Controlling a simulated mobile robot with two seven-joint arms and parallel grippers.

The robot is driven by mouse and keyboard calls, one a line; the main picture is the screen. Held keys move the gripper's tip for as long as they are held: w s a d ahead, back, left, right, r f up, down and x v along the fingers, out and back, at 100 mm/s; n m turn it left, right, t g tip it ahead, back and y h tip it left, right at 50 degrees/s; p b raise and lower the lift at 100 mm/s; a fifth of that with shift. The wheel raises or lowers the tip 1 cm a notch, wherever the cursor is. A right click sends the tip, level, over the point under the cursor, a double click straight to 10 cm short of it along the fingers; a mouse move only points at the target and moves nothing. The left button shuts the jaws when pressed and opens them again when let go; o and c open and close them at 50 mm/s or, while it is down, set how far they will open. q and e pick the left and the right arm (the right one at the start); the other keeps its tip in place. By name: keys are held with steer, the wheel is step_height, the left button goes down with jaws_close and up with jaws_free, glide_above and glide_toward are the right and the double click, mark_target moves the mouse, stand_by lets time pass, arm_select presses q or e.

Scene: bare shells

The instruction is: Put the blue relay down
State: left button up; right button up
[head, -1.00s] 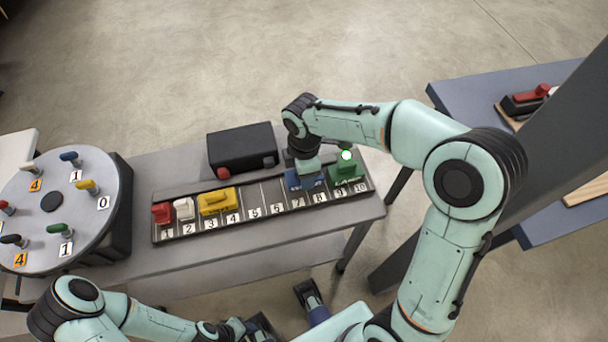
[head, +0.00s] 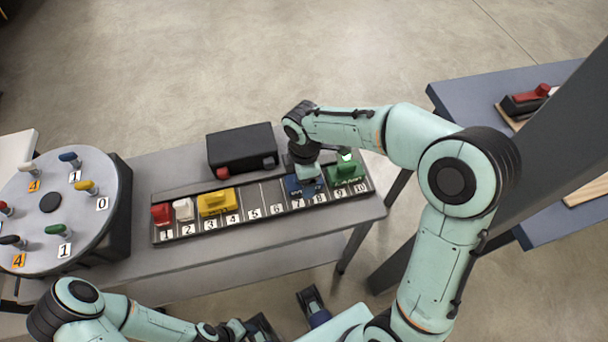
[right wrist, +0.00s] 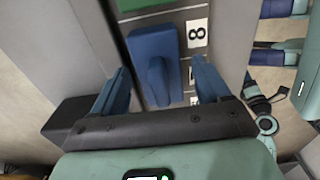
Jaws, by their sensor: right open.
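The blue relay (head: 293,188) sits in the numbered rail (head: 262,222) at slots 7 and 8, left of the green relay (head: 346,175). In the right wrist view the blue relay (right wrist: 155,52) lies flat with its raised grip upright. My right gripper (head: 304,172) is above it, partly hiding it in the head view. Its two blue fingers (right wrist: 160,80) are spread on either side of the relay, with gaps to the grip, and hold nothing. My left gripper (head: 285,315) is low at the bottom edge; its jaw opening is unclear.
Red (head: 161,214), white (head: 183,209) and yellow (head: 216,203) relays fill the rail's left end; slots 5 and 6 are bare. A black box (head: 240,147) stands behind the rail. A round dial with several coloured levers (head: 50,202) is at left.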

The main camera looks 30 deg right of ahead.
step_height(320, 180, up, 12)
steer(key=p, duration=0.1)
steer(key=shift+p, duration=0.4)
stand_by(0.4)
